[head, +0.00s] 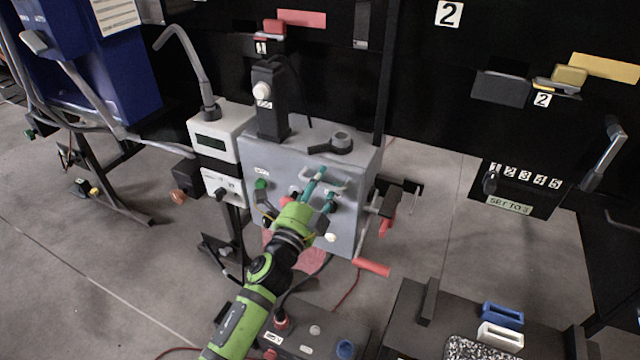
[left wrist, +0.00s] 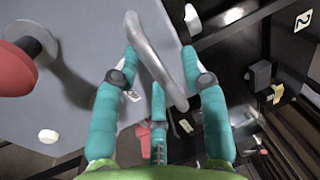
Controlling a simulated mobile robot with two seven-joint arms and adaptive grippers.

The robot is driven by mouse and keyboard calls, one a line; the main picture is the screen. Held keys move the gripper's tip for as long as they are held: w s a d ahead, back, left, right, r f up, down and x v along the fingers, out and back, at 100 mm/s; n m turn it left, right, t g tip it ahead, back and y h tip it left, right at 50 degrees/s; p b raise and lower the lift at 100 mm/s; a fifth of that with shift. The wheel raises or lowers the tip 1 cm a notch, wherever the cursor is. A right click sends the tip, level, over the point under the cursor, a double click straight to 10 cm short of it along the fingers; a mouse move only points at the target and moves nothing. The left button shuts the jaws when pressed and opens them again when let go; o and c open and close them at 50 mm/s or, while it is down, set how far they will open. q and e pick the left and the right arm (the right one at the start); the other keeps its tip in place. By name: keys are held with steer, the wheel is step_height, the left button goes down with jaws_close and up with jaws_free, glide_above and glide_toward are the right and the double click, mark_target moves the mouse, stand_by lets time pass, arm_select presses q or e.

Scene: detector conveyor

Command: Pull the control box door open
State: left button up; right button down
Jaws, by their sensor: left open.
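The grey control box (head: 351,219) stands in the middle of the head view, with knobs and buttons on its front. A pale grey handle (head: 334,181) is on this front, partly hidden by my fingers. In the left wrist view the handle (left wrist: 153,60) is a curved bar crossing between my teal fingers, over the grey door panel (left wrist: 90,90). My left gripper (head: 321,190) is open, with its fingers around the handle; it also shows in the left wrist view (left wrist: 158,68). Contact with the handle cannot be told. My right gripper is out of view.
A red knob (left wrist: 15,70) stands out close to the left finger. A white meter box (head: 218,134) adjoins the control box on the left. A red-handled crank (head: 371,267) sticks out at its right. A dark table (head: 405,325) is at the lower right.

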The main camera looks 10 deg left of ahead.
arm_select(q)
jaws_close()
steer(key=shift+s, duration=0.15)
